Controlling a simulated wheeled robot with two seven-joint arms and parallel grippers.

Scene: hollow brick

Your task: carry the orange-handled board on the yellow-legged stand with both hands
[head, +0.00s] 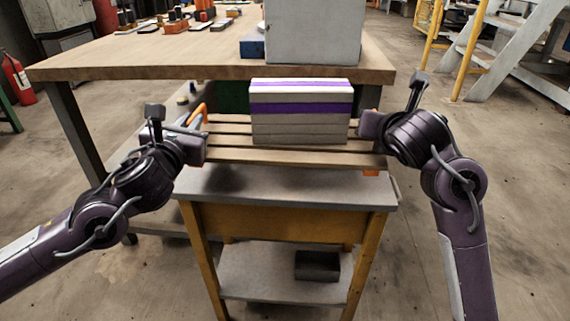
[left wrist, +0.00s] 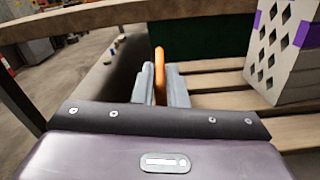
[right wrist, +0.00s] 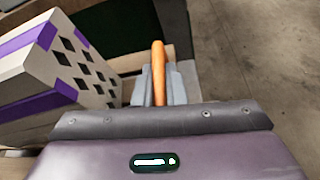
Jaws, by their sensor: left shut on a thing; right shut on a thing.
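The slatted wooden board (head: 300,157) spans the space between my two grippers and carries a grey and purple hollow brick (head: 300,128). My left gripper (head: 196,122) is shut on the board's left orange handle (left wrist: 160,62). My right gripper (right wrist: 158,90) is shut on the right orange handle (right wrist: 158,58). The board looks roughly level. The yellow-legged stand (head: 290,190) is below it, and a dark shadow falls on its grey top. The board seems raised a little above that top, but its underside is hidden.
A wooden workbench (head: 160,55) with tools and a grey box (head: 313,30) stands close behind the board. A small dark box (head: 317,265) sits on the stand's lower shelf. Yellow-railed steps (head: 500,50) are at the back right. The floor at right is open.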

